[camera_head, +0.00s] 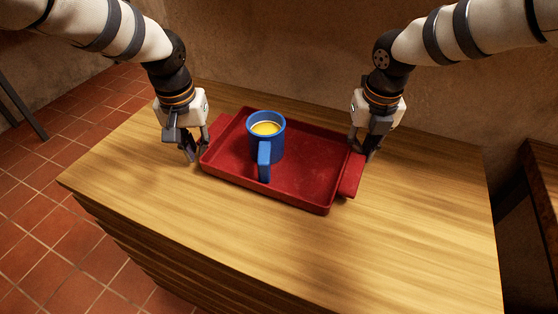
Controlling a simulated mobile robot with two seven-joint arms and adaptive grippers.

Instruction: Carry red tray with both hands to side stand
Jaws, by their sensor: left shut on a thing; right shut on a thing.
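The red tray (305,186) rests on a wooden cabinet top, apparently flat. A blue mug (264,150) with yellow-orange contents stands upright in it, left of the tray's middle, its handle facing me. My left gripper (194,152) is at the tray's left end, shut on that handle area. My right gripper (361,152) is at the tray's right end, shut on the right handle. The fingertips are partly hidden against the tray's ends.
The wooden cabinet top (410,238) has bare room in front and to the right of the tray. A dark wooden piece of furniture (543,175) stands at the right edge. A wall (280,65) rises behind. Red floor tiles (50,215) show at left.

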